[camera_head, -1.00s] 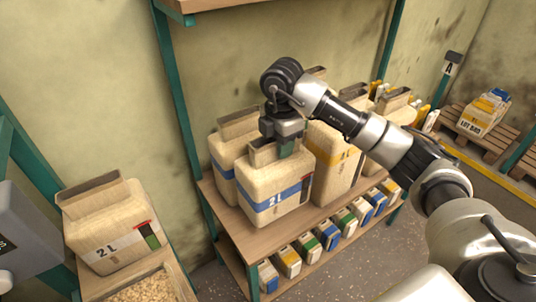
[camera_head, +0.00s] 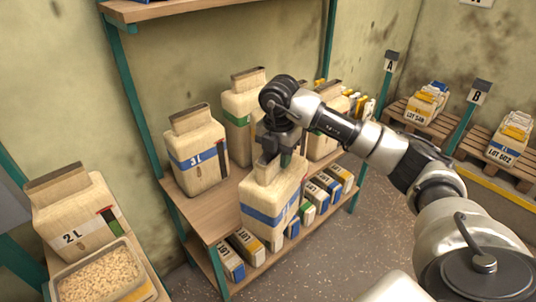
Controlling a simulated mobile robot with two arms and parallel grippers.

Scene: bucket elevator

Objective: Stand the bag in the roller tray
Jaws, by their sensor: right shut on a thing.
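My right gripper (camera_head: 279,155) is shut on the top of a cream bag with a blue band (camera_head: 272,207). The bag hangs upright in front of the shelf, its lower part overlapping the shelf's front edge and lower row in the picture. Whether its base touches anything is hard to tell. My left gripper is not in view. No roller tray can be made out for certain in this view.
Small cartons (camera_head: 247,246) line the lower shelf. At left are a 2L bag (camera_head: 83,214) and a bin of pellets (camera_head: 101,278). Pallets (camera_head: 497,166) lie at right; the floor between is open.

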